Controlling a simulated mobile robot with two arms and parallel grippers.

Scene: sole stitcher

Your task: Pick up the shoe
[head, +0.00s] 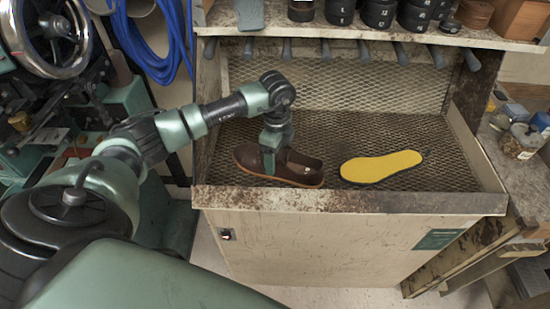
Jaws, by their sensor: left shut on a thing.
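A brown shoe (300,174) with a tan sole edge is on the dark mesh floor of the bench tray, left of its middle. My left gripper (270,166) reaches down from above and is shut on the shoe at its opening. The fingers cover part of the shoe's upper, and I cannot tell whether the sole is clear of the mesh. My right gripper is not in view.
A yellow insole-shaped sole (382,166) lies on the mesh to the right of the shoe. The tray's front lip (350,201) and side walls bound the space. A shelf (400,33) with dark tins overhangs the back. A glass jar (521,141) stands at the right.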

